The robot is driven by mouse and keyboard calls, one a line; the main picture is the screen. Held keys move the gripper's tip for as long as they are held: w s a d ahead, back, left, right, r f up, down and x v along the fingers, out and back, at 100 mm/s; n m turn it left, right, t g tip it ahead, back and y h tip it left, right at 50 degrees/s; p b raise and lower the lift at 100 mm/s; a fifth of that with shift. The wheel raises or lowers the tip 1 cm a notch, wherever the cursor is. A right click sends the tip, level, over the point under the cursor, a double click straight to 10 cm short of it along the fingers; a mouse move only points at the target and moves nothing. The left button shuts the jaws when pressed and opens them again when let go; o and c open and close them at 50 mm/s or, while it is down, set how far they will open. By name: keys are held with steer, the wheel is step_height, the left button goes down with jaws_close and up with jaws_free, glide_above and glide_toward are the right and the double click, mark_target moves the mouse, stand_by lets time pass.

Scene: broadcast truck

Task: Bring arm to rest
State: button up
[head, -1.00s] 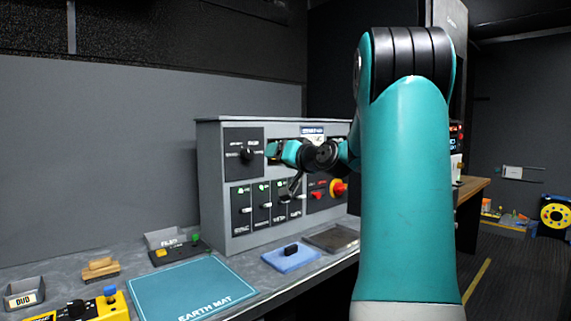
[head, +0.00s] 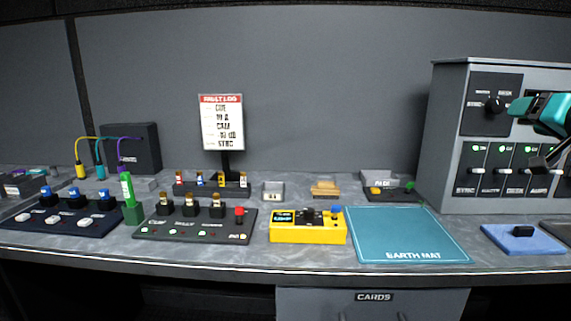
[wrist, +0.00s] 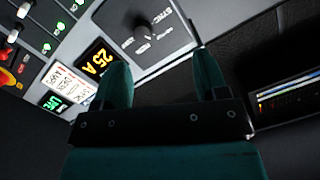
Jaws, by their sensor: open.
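My gripper (wrist: 162,82) shows in the wrist view with its two teal fingers apart and nothing between them. Beyond the fingertips is the face of the grey control panel, seen tilted, with a black rotary knob (wrist: 144,32) and an amber "25 A" display (wrist: 96,60). In the head view, part of my teal arm end reaches in from the right edge, in front of the grey control panel (head: 445,130). The rest of my arm is out of that view. Whether the gripper touches the panel cannot be told.
The bench holds a teal earth mat (head: 408,232), a yellow box (head: 308,228), a dark panel with several plugs (head: 185,228), a blue pad (head: 520,240) and a green upright piece (head: 130,200). A fault log sign (head: 222,122) stands behind. The earth mat is bare.

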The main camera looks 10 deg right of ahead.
steer(key=w+a+f+n+g+y+p, duration=0.1)
steer(key=w+a+n+y, duration=0.1)
steer(key=a, duration=0.5)
steer(key=w+a+f+n+g+y+p, duration=0.1)
steer(key=a+y, duration=0.1)
steer(key=a, duration=0.4)
steer(key=s+a+f+n+g+y+p, duration=0.1)
steer(key=s+a+f+n+g+y, duration=0.15)
steer(key=a, duration=0.75)
steer(key=s+a+f+n+g+y+p, duration=0.1)
steer(key=s+a+n+g+y, duration=0.2)
steer(key=a, duration=0.6)
steer(key=s+a+f+n+g+h+p, duration=0.1)
steer(key=s+a+g, duration=0.3)
steer(key=s, duration=0.5)
steer(key=s+a+f+n+g+h+p, duration=0.1)
steer(key=s+a+f+n+g+p, duration=0.1)
steer(key=s+a, duration=0.5)
steer(key=s+f+n+g, duration=0.1)
steer(key=s+n+g, duration=0.1)
steer(key=s+g, duration=0.1)
steer(key=shift+s+f+n, duration=0.15)
steer(key=shift+s+n, duration=0.05)
steer(key=shift+n, duration=0.15)
steer(key=shift+d+h, duration=0.1)
steer(key=shift+h, duration=0.15)
